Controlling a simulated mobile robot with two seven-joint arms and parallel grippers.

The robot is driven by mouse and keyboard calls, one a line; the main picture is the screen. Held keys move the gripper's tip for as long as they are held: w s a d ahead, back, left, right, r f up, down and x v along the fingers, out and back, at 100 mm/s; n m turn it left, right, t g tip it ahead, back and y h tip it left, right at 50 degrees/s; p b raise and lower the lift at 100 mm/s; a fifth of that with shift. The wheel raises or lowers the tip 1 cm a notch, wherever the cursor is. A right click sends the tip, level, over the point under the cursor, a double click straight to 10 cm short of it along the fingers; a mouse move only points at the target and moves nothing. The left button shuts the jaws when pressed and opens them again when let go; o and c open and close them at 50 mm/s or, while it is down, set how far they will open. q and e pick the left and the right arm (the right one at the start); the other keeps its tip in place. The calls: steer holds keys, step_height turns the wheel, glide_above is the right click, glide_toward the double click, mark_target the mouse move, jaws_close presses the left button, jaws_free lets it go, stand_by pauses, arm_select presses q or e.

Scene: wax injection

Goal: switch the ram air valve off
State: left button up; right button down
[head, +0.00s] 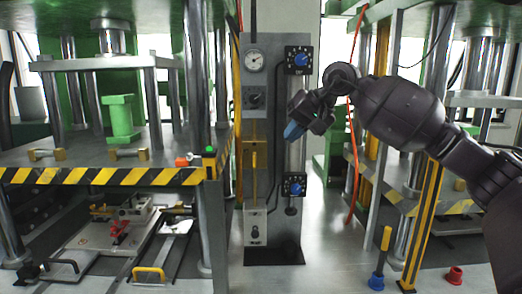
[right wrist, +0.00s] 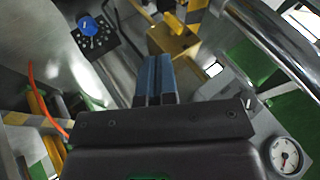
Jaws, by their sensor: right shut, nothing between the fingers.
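The grey control panel (head: 268,215) stands in the middle of the head view. It carries a black knob (head: 255,98), an upper blue knob (head: 300,58), a lower blue knob (head: 295,189) and a small lever (head: 254,232) at the bottom. I cannot read which control is the ram air valve. My right gripper (head: 293,130) is in front of the panel's right side, between the two blue knobs. Its blue fingers (right wrist: 152,80) are shut and empty. In the right wrist view, a blue knob (right wrist: 88,27) and a yellow block (right wrist: 172,45) lie beyond the fingertips. My left gripper is out of view.
A round gauge (head: 253,61) sits at the panel's top left. A press with a striped edge (head: 100,176) stands at left. Another press stands at right behind my right arm. A red cone (head: 454,275) and blue-based post (head: 376,281) stand on the floor at right.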

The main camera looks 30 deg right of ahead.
mark_target(255, 159)
steer(key=d+r+h, duration=0.1)
steer(key=d+r, duration=0.1)
steer(key=shift+d+r+n, duration=0.1)
steer(key=shift+d+n, duration=0.2)
steer(key=shift+d, duration=0.05)
steer(key=shift+s, duration=0.1)
steer(key=w+a+f, duration=0.6)
steer(key=w+f, duration=0.1)
steer(key=f, duration=0.1)
steer(key=shift+w+a+p, duration=0.15)
steer(key=shift+p, duration=0.25)
